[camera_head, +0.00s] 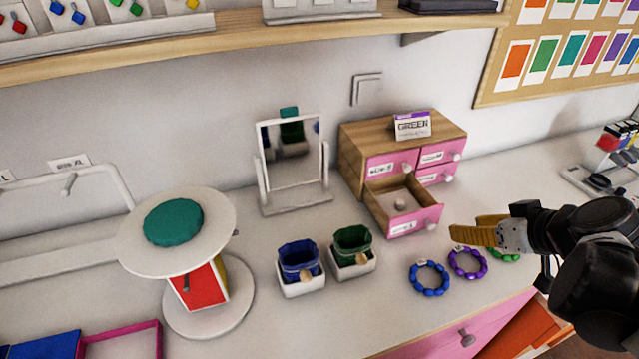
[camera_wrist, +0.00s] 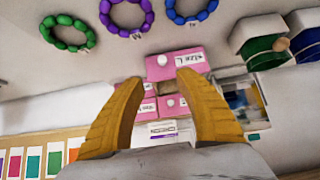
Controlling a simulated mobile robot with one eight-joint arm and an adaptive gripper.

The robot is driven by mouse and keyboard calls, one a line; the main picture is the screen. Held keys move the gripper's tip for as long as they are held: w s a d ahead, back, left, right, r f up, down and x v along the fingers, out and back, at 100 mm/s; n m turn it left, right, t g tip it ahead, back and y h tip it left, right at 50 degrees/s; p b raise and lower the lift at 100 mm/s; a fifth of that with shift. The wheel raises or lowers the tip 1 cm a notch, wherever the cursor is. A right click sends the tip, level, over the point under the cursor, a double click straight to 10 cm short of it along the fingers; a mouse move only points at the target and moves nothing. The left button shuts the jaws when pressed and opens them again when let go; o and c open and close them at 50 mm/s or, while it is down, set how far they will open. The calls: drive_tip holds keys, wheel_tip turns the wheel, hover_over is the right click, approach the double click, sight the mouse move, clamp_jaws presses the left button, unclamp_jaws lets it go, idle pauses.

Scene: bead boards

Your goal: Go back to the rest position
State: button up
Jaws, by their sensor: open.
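My gripper (camera_head: 480,233) is at the right of the head view, above the table and beside the open drawer. Its two yellow fingers (camera_wrist: 160,110) are apart with nothing between them in the wrist view. The small wooden cabinet (camera_head: 352,157) has pink drawer fronts, and its lower left drawer (camera_head: 413,221) is pulled out with a small light object (camera_head: 400,204) in it. Blue (camera_head: 429,278), purple (camera_head: 468,263) and green (camera_head: 503,254) bead bracelets lie on the table below my gripper. The green one is partly hidden in the head view.
A blue pouch (camera_head: 299,256) and a green pouch (camera_head: 352,243) stand in white holders. A mirror (camera_head: 291,155) stands behind them. A round stand (camera_head: 222,222) with a teal cushion (camera_head: 173,222) is at the left. A shelf (camera_head: 240,34) runs above. A white rack (camera_head: 600,185) is at the far right.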

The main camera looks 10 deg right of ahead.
drive_tip(key=s+a+m+h, duration=0.1)
drive_tip(key=s+a, duration=0.1)
drive_tip(key=a, duration=0.6)
drive_tip(key=s+a+r+m+g, duration=0.1)
drive_tip(key=a, duration=0.8)
drive_tip(key=shift+s+r+g+h, duration=0.25)
drive_tip(key=shift+s+g+h, duration=0.05)
drive_tip(key=shift+s+h, duration=0.1)
